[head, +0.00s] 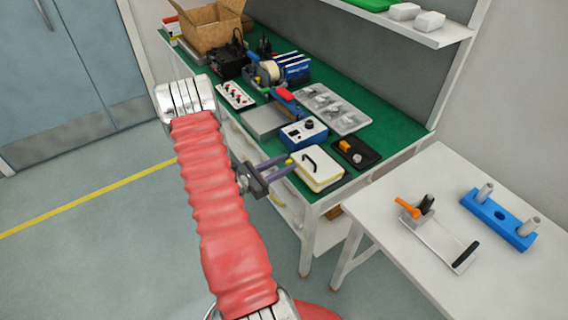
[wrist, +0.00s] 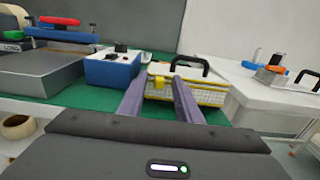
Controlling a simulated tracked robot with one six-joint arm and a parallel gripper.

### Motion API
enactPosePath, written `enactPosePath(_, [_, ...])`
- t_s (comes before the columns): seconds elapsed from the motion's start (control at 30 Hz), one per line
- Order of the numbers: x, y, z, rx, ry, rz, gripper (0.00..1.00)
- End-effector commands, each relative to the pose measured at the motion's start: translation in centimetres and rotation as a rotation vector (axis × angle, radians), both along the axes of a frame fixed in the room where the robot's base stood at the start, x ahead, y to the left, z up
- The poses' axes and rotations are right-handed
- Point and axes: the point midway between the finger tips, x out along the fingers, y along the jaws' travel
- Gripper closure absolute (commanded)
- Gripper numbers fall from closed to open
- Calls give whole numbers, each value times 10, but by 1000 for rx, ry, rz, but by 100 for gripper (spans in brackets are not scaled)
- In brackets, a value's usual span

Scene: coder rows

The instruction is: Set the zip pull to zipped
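The white case (head: 318,170) with yellow trim and a black handle lies on the green bench top near its front corner. It also shows in the wrist view (wrist: 210,93), with a yellow zip line around its side. The yellow zip pull (wrist: 158,83) is at the case's left corner in the wrist view; in the head view it is a small yellow spot (head: 289,161). My gripper (wrist: 158,79) has two purple fingers, spread apart and empty. The pull appears between the fingertips in the wrist view; I cannot tell whether either finger touches it.
A blue box (wrist: 113,68) with a black knob stands left of the case. A grey slab (wrist: 45,72) lies farther left. A black tray (head: 357,152) lies behind the case in the head view. A white side table (head: 400,185) stands to the right, with an orange-handled clamp (head: 408,208).

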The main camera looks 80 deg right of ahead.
Motion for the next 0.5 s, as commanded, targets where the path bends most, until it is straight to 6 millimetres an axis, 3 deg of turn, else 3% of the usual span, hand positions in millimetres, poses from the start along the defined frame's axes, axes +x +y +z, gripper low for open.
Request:
enactPosePath(0.27, [-1,-1,0,0,0,0,69])
enactPosePath(0.5, [-1,-1,0,0,0,0,84])
